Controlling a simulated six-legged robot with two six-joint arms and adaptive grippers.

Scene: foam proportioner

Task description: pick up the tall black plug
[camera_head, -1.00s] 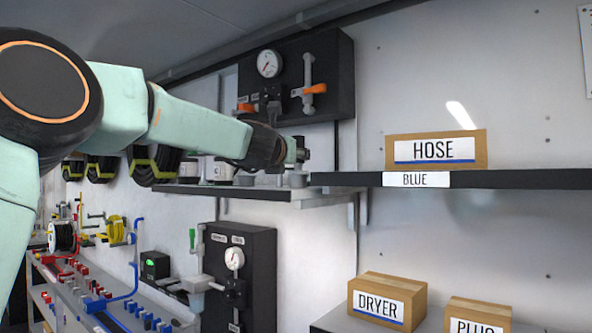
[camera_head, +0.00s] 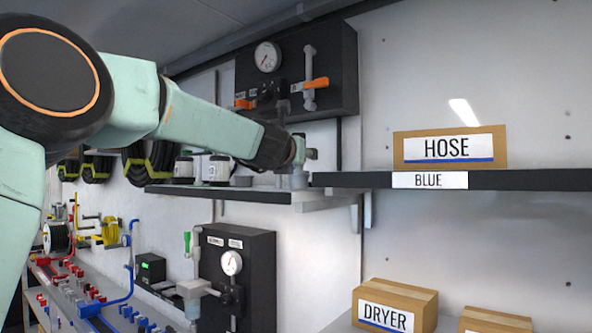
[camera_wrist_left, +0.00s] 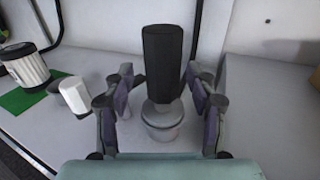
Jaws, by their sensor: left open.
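The tall black plug (camera_wrist_left: 162,62) stands upright in the middle of the left wrist view, a dark cylinder narrowing to a grey neck. Below it is a round whitish-grey piece (camera_wrist_left: 162,120) on the light shelf surface; I cannot tell whether they are joined. My left gripper (camera_wrist_left: 160,78) is open, with one finger on each side of the plug and gaps visible between. In the head view my left gripper (camera_head: 302,150) is over the shelf end (camera_head: 325,199), and I cannot clearly make out the plug there. My right gripper is not in view.
A ribbed white-and-black container (camera_wrist_left: 25,67) on a green mat and a small white piece (camera_wrist_left: 75,96) stand left of the gripper. A wall panel with gauge (camera_head: 335,65) is behind the arm. A HOSE box (camera_head: 450,147) sits on the dark shelf to the right.

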